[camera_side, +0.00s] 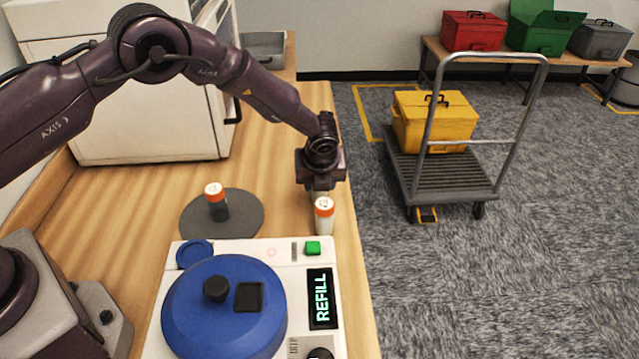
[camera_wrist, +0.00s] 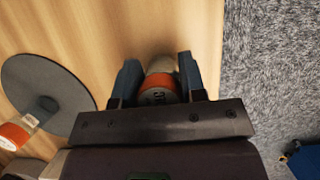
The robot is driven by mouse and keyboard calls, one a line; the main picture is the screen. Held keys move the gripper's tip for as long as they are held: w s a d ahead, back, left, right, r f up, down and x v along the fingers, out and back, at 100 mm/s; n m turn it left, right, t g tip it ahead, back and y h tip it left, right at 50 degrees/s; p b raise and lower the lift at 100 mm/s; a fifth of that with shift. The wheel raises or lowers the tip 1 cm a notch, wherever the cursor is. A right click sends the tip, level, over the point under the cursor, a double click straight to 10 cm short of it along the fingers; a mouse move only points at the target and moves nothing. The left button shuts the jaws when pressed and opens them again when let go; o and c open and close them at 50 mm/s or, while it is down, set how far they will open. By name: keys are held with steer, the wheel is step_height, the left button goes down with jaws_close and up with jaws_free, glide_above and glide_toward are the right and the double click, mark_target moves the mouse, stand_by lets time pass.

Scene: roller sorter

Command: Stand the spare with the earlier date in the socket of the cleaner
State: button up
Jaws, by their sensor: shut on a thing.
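My gripper (camera_side: 322,192) is shut on a small spare bottle (camera_side: 324,217) with an orange cap and pale body, near the table's right edge. In the wrist view the fingers (camera_wrist: 157,82) sit either side of its orange cap (camera_wrist: 158,84). I cannot tell whether its base touches the table. A second spare (camera_side: 217,203), orange-capped with a darker lower body, stands on a grey disc (camera_side: 245,222); it also shows in the wrist view (camera_wrist: 16,134). Cap marks are too small to read. The white cleaner (camera_side: 265,250) has a blue lid and a "REFILL" display (camera_side: 321,298). I cannot make out its socket clearly.
A small blue round part (camera_side: 195,254) and a green button (camera_side: 313,248) are on the cleaner's far side. A white cabinet (camera_side: 150,125) stands at the back left. A cart (camera_side: 440,175) with a yellow box is on the floor. Wood between disc and cabinet is clear.

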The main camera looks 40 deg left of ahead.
steer(key=shift+r, duration=0.1)
steer(key=shift+r, duration=0.2)
steer(key=r, duration=0.3)
steer(key=shift+s+r, duration=0.3)
steer(key=shift+s, duration=0.05)
steer(key=s+a+r, duration=0.1)
steer(key=s+r, duration=0.9)
steer(key=s, duration=0.3)
steer(key=s+f+n+g, duration=0.1)
steer(key=s+n, duration=0.2)
steer(key=s, duration=0.2)
steer(key=s+f+n+g+y, duration=0.1)
steer(key=s+f+n, duration=0.1)
steer(key=s, duration=0.3)
steer(key=s+a+f+n+g, duration=0.1)
steer(key=s+n, duration=0.2)
steer(key=s, duration=0.2)
steer(key=shift+s+f+n, duration=0.15)
steer(key=shift+f+n, duration=0.2)
steer(key=shift+n, duration=0.05)
steer(key=shift+f, duration=2.15)
